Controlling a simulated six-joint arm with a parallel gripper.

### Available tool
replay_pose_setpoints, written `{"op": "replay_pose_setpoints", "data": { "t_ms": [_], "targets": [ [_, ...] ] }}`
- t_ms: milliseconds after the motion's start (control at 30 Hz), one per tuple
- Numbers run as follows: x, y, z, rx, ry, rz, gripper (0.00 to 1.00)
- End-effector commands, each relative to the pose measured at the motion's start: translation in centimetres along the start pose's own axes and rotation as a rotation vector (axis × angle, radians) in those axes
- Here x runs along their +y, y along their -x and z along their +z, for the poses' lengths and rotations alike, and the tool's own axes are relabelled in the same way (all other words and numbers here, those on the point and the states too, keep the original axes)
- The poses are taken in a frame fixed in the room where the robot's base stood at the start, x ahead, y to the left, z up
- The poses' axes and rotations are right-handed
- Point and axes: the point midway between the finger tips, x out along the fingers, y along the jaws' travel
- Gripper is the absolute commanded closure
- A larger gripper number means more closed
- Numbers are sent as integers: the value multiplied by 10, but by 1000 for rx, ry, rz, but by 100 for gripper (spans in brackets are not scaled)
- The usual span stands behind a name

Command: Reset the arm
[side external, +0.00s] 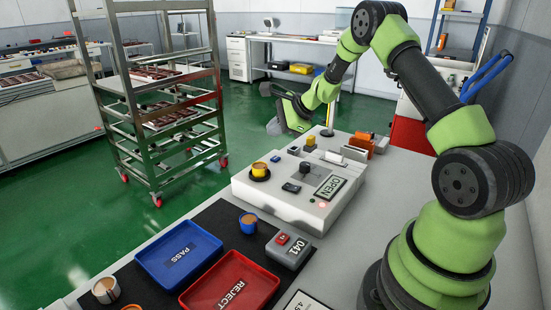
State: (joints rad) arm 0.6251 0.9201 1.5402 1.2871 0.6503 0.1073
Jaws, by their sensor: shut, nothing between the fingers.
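My green and black arm rises from the right and arches over the bench. My gripper (275,125) hangs in the air above the far end of the white machine (270,205), clear of everything on the bench. It is shut and holds nothing; its fingers are small and partly hidden by the wrist. A yellow and black round part (259,171) sits on the left of the machine.
A blue PASS tray (150,263) and a red REJECT tray (262,283) lie on a black mat. Orange blocks (362,143) stand behind the machine. A metal rack (140,100) stands on the floor.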

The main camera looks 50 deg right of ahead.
Motion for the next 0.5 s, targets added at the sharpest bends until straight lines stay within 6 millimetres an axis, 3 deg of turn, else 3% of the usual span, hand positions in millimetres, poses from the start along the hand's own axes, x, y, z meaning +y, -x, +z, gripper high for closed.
{"op": "replay_pose_setpoints", "data": {
  "t_ms": [167,267,367,500],
  "targets": [
    [0,1,1,-1,5,1,100],
    [-1,8,16,-13,54,9,100],
    [-1,28,51,-42,179,30,100],
    [15,74,116,-91,451,79,100]
  ]
}}
